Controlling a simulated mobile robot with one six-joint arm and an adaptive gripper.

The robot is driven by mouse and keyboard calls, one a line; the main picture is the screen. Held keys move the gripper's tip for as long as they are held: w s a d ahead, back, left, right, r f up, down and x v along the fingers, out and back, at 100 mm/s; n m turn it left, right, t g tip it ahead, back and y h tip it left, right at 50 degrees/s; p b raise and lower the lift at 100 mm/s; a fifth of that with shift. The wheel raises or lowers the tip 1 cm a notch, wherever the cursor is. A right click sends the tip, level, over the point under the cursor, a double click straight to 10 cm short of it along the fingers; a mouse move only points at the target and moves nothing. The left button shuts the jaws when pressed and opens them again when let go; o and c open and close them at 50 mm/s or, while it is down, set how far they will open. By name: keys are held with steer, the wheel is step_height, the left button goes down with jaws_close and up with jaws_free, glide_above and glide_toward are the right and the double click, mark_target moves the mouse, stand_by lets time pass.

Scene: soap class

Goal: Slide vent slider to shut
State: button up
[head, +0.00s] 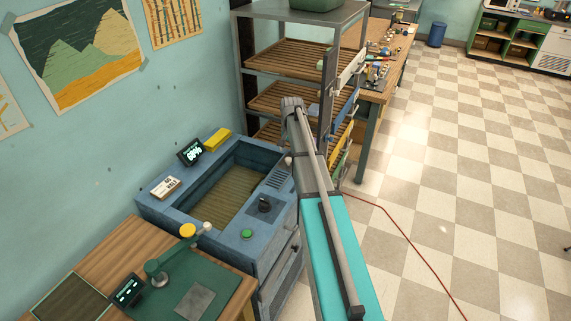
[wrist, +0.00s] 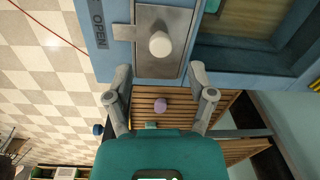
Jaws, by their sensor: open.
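The vent slider shows in the wrist view as a pale round knob (wrist: 160,44) on a grey metal plate (wrist: 148,68). A small tab (wrist: 124,32) sticks out of the plate's left side, beside the word OPEN (wrist: 98,26) on the blue panel. My gripper (wrist: 160,72) is open and empty. Its two fingers point at the plate, with the knob centred between them and a little beyond their tips. I see no contact with the knob. In the head view my arm crosses beside the blue basin unit (head: 172,208), and I cannot make out my gripper there.
A slatted shelf rack (head: 285,95) stands right behind the basin unit. A wooden bench with a green press (head: 160,268) is at front left. A red cable (head: 410,238) lies on the checkered floor, which is largely clear to the right. A purple piece (wrist: 160,105) lies on slats.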

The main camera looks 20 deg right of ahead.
mark_target(289, 159)
steer(key=shift+w+f+b, duration=0.1)
steer(key=shift+f+b, duration=1.9)
steer(key=shift+f, duration=0.25)
jaws_close()
